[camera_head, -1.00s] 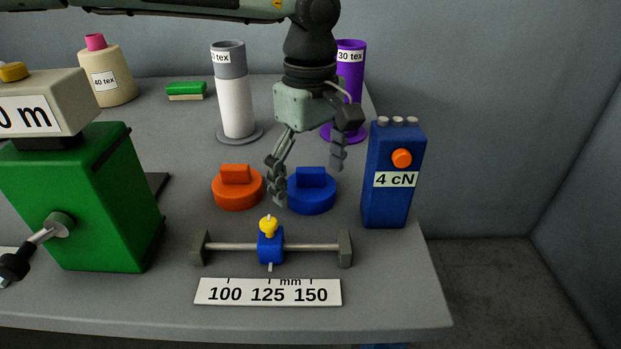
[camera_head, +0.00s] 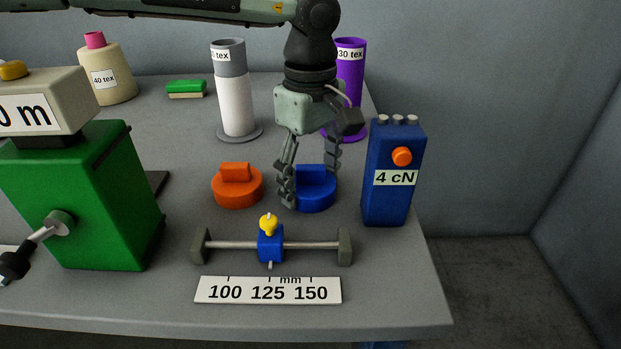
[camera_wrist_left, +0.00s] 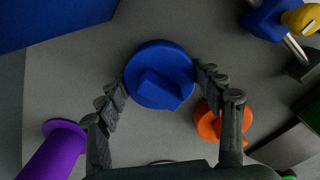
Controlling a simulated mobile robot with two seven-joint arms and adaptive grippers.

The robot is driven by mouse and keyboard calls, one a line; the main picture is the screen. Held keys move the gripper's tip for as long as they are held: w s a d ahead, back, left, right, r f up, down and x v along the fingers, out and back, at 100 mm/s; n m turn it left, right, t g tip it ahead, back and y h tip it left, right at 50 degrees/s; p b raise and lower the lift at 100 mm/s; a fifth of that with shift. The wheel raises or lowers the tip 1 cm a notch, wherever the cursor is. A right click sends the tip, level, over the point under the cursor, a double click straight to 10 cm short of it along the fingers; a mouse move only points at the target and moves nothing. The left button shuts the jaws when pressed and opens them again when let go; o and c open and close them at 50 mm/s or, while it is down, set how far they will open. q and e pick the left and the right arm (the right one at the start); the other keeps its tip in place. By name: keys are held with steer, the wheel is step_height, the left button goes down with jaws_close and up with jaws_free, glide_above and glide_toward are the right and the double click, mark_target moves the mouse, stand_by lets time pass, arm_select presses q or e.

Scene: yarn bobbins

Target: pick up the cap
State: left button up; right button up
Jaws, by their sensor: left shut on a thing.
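Two round caps with raised grips sit on the grey table. The blue cap (camera_head: 316,190) is in front of the purple bobbin, and the orange cap (camera_head: 238,187) is to its left. My left gripper (camera_head: 309,184) is down at the blue cap, one finger on each side, and is shut on it. In the left wrist view, the blue cap (camera_wrist_left: 160,76) lies between the fingertips (camera_wrist_left: 160,84), and the orange cap (camera_wrist_left: 222,124) lies outside them, partly behind the right finger. The blue cap appears to rest on the table. My right gripper does not show.
A blue box marked 4 cN (camera_head: 393,175) stands close right of my gripper. A slider gauge (camera_head: 270,245) lies in front, with a scale plate (camera_head: 268,290). Grey (camera_head: 236,95) and purple (camera_head: 352,70) bobbins stand behind. A green machine (camera_head: 85,200) is at left.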

mark_target(309, 167)
arm_select(q)
steer(key=shift+r, duration=0.7)
step_height(309, 167, up, 3)
steer(key=shift+a+f+b, duration=0.1)
steer(key=shift+a+b, duration=0.05)
steer(key=shift+b, duration=0.2)
steer(key=s+a+r+b, duration=0.1)
steer(key=s+a+r, duration=0.4)
steer(key=a, duration=0.5)
steer(key=shift+a+r, duration=0.15)
steer(key=shift+r, duration=0.7)
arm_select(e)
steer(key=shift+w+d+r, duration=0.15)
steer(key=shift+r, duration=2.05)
